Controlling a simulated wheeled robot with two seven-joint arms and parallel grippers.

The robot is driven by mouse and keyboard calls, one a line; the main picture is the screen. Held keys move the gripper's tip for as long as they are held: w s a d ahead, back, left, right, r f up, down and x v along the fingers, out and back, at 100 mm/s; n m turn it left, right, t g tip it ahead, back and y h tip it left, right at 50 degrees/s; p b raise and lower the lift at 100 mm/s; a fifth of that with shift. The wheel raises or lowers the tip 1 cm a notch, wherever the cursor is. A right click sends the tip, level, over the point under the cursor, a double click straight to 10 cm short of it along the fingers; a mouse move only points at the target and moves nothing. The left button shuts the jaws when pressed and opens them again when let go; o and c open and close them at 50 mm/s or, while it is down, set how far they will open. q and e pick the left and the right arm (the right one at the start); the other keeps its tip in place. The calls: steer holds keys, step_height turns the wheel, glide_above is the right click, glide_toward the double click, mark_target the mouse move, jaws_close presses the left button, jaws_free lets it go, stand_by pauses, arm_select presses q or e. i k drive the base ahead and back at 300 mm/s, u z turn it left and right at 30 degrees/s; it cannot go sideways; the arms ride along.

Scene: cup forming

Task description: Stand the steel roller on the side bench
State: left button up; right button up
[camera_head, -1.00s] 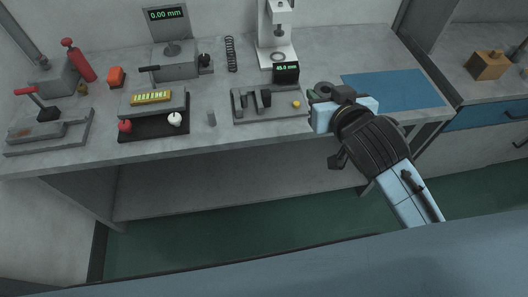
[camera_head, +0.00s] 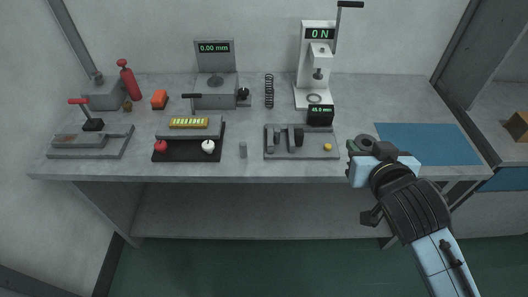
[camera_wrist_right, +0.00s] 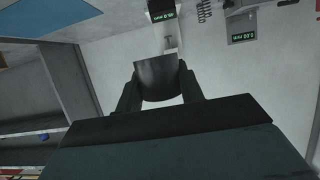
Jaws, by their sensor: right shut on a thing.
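My right gripper (camera_head: 364,155) is above the front right part of the main bench, between the grey fixture and the blue mat. It is shut on a dark grey, round-ended cylinder (camera_head: 365,142), taken to be the steel roller. In the right wrist view the roller (camera_wrist_right: 156,78) sits between the two fingers (camera_wrist_right: 157,92), its curved side showing; the fingers hide its edges. The side bench (camera_head: 502,182) is only partly in view at the far right, beyond the main bench. My left gripper is not in view.
The main bench (camera_head: 240,170) carries a grey fixture (camera_head: 300,153), a white press (camera_head: 315,75), a small grey pin (camera_head: 243,149) and a blue mat (camera_head: 428,144), which is bare. An orange-brown block (camera_head: 519,126) stands on the side bench at the picture's edge.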

mark_target(427, 143)
steer(key=u, duration=0.4)
steer(key=i, duration=1.1)
